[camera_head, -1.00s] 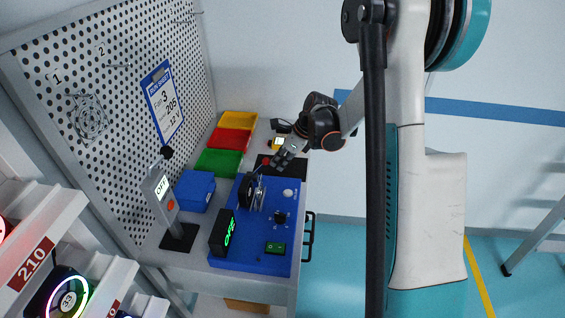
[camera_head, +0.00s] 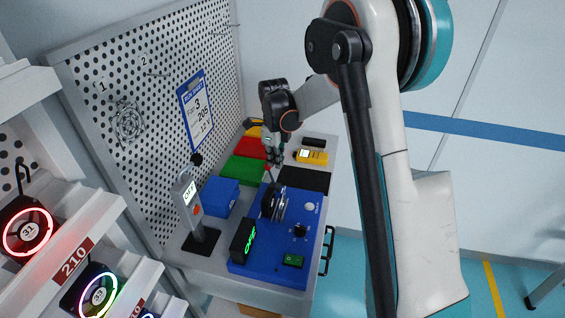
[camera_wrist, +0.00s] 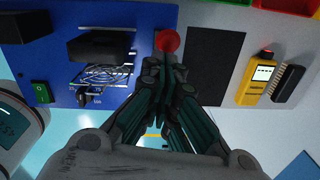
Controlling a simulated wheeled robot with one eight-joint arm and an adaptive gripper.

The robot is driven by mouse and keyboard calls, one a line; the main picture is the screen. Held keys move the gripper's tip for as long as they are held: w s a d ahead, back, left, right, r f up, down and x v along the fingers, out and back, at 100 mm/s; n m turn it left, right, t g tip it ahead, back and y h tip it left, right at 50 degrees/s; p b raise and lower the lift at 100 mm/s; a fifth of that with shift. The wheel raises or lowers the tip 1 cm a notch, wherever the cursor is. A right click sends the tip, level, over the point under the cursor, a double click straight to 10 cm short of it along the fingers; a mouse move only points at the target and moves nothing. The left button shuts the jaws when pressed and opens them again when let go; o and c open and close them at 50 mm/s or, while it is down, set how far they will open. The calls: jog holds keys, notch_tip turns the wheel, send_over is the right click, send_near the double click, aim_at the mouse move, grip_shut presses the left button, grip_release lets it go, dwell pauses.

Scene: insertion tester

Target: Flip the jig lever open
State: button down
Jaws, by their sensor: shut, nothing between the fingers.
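The blue jig (camera_head: 262,262) stands on the bench, with a black clamp part (camera_head: 269,199) and a fan with a metal grille (camera_wrist: 105,76) on it. The lever's red knob (camera_wrist: 167,40) shows in the wrist view at the jig's edge; its shaft is mostly hidden. My gripper (camera_wrist: 163,65) is shut and empty, with its fingertips right by the knob; I cannot tell whether they touch it. In the head view my gripper (camera_head: 273,164) points down at the jig's far end, and the knob cannot be made out there.
A black mat (camera_head: 304,180) and a yellow meter (camera_head: 311,157) lie beyond the jig. Green (camera_head: 243,170) and red (camera_head: 250,148) bins and a blue box (camera_head: 221,196) stand along the perforated panel. A display on a stand (camera_head: 188,199) is at the left.

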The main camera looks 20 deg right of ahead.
jog(key=shift+w+a, duration=0.25)
jog(key=shift+a, duration=0.15)
jog(key=shift+d, duration=0.1)
dwell(0.3)
